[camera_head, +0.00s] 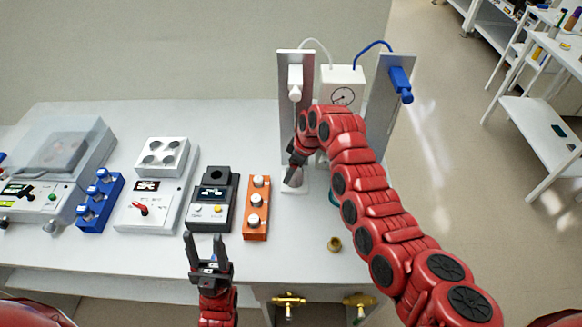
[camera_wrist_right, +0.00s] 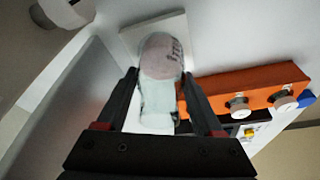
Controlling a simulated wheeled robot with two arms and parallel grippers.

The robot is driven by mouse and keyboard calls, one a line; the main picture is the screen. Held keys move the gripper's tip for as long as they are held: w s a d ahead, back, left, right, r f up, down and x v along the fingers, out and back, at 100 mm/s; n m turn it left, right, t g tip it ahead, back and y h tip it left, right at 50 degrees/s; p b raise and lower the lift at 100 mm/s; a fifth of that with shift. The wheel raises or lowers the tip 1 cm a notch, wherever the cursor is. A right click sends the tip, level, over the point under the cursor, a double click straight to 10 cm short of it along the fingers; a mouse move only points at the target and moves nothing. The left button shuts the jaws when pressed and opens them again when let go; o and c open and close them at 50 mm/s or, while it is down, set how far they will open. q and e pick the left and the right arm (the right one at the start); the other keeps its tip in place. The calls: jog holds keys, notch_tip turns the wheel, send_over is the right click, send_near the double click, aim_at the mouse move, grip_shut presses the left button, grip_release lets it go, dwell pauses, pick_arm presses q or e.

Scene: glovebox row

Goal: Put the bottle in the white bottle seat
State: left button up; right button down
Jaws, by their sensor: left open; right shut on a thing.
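A pale, translucent bottle (camera_wrist_right: 157,95) with a pinkish end is between the fingers of my right gripper (camera_wrist_right: 160,88) in the right wrist view. That gripper is shut on it. A white square plate, apparently the white bottle seat (camera_wrist_right: 135,35), lies just beyond the bottle; I cannot tell whether they touch. In the head view my right gripper (camera_head: 294,172) is low in front of the left upright panel, under the white nozzle (camera_head: 295,83), over the white plate (camera_head: 292,188). The bottle is not clear there. My left gripper (camera_head: 208,252) is open and empty at the bench's front edge.
An orange block with white knobs (camera_head: 256,208) stands just left of the seat. A gauge box (camera_head: 342,88) and a panel with a blue nozzle (camera_head: 401,84) are behind my right arm. A small brass piece (camera_head: 334,244) lies on the bench. Several devices fill the left side.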

aim_at(302, 169)
jog(key=shift+c, duration=1.4)
grip_release()
jog(key=shift+o, duration=1.2)
jog(key=shift+w+a+f, duration=0.1)
jog(key=shift+w+f, duration=0.1)
jog(key=shift+r, duration=0.1)
jog(key=shift+s, duration=0.15)
jog(key=shift+d+r+b, duration=0.25)
jog(key=shift+r+b, duration=0.25)
jog(key=shift+b, duration=0.1)
jog(key=shift+s+d+r+b, duration=0.25)
jog(key=shift+d+r+b, duration=0.15)
jog(key=shift+d+b, duration=0.2)
jog(key=shift+s+d+r+b, duration=0.2)
jog(key=shift+d+r+b, duration=0.2)
jog(key=shift+d+b, duration=0.15)
jog(key=s+d, duration=0.1)
jog(key=d, duration=0.2)
jog(key=s+d, duration=0.1)
jog(key=d, duration=0.2)
jog(key=s+d, duration=0.2)
jog(key=d, duration=0.1)
jog(key=shift+d+r, duration=0.1)
jog(key=shift+r, duration=0.05)
jog(key=shift+w, duration=0.1)
